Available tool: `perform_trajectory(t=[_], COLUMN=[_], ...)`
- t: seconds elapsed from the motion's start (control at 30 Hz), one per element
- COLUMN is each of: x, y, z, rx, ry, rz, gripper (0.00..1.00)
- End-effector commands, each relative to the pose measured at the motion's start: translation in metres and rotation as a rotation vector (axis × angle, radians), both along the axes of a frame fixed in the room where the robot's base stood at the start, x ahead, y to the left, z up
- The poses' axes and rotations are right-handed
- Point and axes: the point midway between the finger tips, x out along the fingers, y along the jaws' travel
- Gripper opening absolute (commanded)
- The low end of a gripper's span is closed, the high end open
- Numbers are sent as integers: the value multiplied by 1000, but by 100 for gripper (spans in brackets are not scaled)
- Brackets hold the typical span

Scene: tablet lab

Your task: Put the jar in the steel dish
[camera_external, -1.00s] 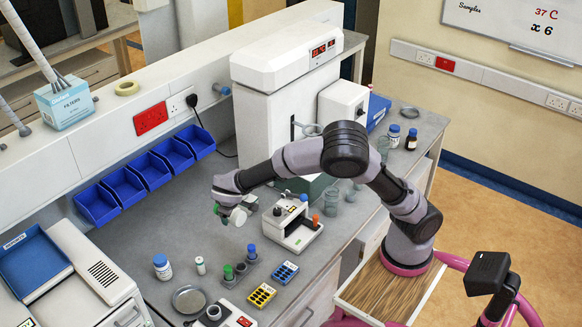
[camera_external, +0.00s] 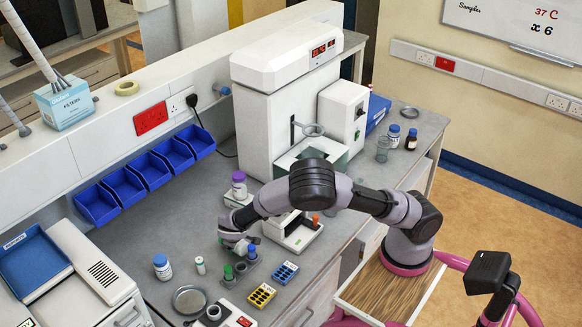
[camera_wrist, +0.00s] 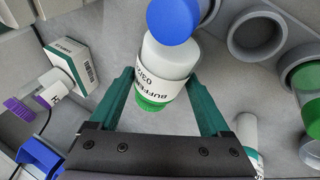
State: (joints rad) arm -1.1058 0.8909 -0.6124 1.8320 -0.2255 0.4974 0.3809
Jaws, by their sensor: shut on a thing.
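My gripper (camera_wrist: 165,100) is shut on a white jar (camera_wrist: 168,75) with a printed label and a green band, its teal fingers on either side. In the external view my gripper (camera_external: 237,240) is above the bench, just behind the tube rack, and the jar is mostly hidden there. The steel dish (camera_external: 189,299), round and shallow, lies on the bench at lower left, apart from the gripper, and looks empty. A similar round dish (camera_external: 409,112) lies at the far end of the bench.
A blue-capped tube (camera_wrist: 172,20) is very close to the held jar in the wrist view. A green-capped tube (camera_external: 228,271), a white vial (camera_external: 200,265) and a blue-capped bottle (camera_external: 162,267) stand nearby. A purple-capped bottle (camera_external: 239,184) is behind. Yellow and blue racks sit right of the dish.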

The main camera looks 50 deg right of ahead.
Motion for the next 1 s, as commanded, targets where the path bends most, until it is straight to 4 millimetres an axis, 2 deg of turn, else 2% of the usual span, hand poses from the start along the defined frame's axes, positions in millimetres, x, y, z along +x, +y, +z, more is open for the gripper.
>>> perform_trajectory(t=[0.07,0.4,0.43,0.47,0.77,0.87,1.0], x=[0,0,0,0,0,-4,-15], y=[0,0,0,0,0,5,14], z=[-7,-10,-10,-9,-5,5,29], rx=[0,0,0,0,1,2,4], ry=[0,0,0,0,-1,-2,-1], rz=[0,0,0,0,0,2,2], gripper=[0,0,92,100,100,100,100])
